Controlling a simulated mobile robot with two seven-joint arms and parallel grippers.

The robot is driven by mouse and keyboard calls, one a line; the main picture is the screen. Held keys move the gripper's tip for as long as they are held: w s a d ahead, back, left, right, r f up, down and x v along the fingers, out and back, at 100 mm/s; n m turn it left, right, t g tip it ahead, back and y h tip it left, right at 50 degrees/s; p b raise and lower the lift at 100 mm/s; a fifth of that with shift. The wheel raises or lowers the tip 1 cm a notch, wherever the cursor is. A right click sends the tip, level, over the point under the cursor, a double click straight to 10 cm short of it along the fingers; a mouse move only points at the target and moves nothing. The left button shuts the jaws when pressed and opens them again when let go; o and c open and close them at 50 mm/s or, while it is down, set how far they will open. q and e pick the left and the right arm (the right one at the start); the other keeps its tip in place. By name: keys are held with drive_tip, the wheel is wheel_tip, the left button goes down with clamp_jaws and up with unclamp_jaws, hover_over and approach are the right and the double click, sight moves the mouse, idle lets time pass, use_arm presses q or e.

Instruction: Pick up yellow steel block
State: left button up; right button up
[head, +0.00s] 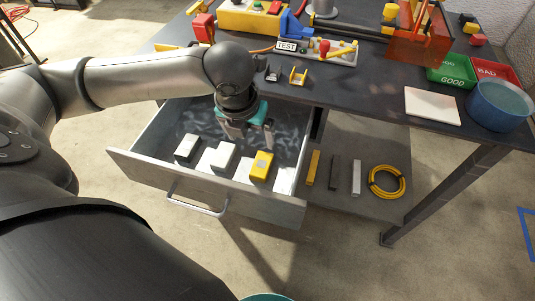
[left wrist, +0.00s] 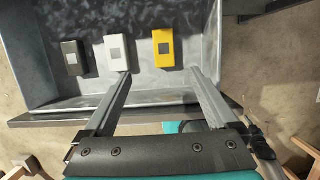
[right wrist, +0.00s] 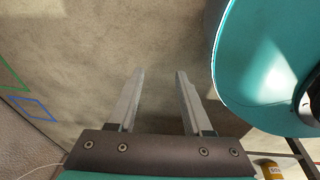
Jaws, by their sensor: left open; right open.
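The yellow steel block (head: 261,165) lies in the open drawer (head: 150,166), at the right end of a row of blocks. A white block (head: 223,156) and a dark block with a pale top (head: 187,148) lie to its left. In the left wrist view the yellow block (left wrist: 163,47) is beyond my fingertips, between their lines. My left gripper (head: 249,140) is open and empty above the drawer, behind the row in the head view. My right gripper (right wrist: 158,73) is open and empty over bare floor in the right wrist view.
Bars in yellow, dark and pale (head: 356,177) and a yellow cable coil (head: 387,182) lie on the lower shelf right of the drawer. The tabletop above holds a test fixture (head: 322,50), green and red bins (head: 451,70) and a blue bowl (head: 499,106).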

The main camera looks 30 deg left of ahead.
use_arm(q)
drive_tip(key=f, duration=0.2)
drive_tip(key=b, duration=0.3)
approach(261, 164)
drive_tip(key=shift+a, duration=0.4)
drive_tip(key=shift+b+x, duration=0.4)
drive_tip(key=shift+x, duration=0.65)
drive_tip(key=shift+w+f, duration=0.1)
drive_tip(key=shift+f, duration=0.45)
drive_tip(key=shift+d+b+x, duration=0.25)
drive_tip(key=shift+b+x, duration=0.8)
drive_tip(key=shift+x, duration=0.05)
drive_tip(key=shift+w+f+b, duration=0.25)
drive_tip(key=shift+f+b, duration=0.25)
drive_tip(key=shift+f, duration=0.2)
drive_tip(key=shift+b+x, duration=0.45)
drive_tip(key=shift+x, duration=0.4)
use_arm(e)
drive_tip(key=w+a+r, duration=0.7)
drive_tip(key=w+r, duration=0.1)
drive_tip(key=w, duration=0.2)
drive_tip(key=shift+a+r+y, duration=0.2)
drive_tip(key=shift+r+y, duration=0.1)
drive_tip(key=shift+y, duration=0.1)
drive_tip(key=shift+w, duration=0.1)
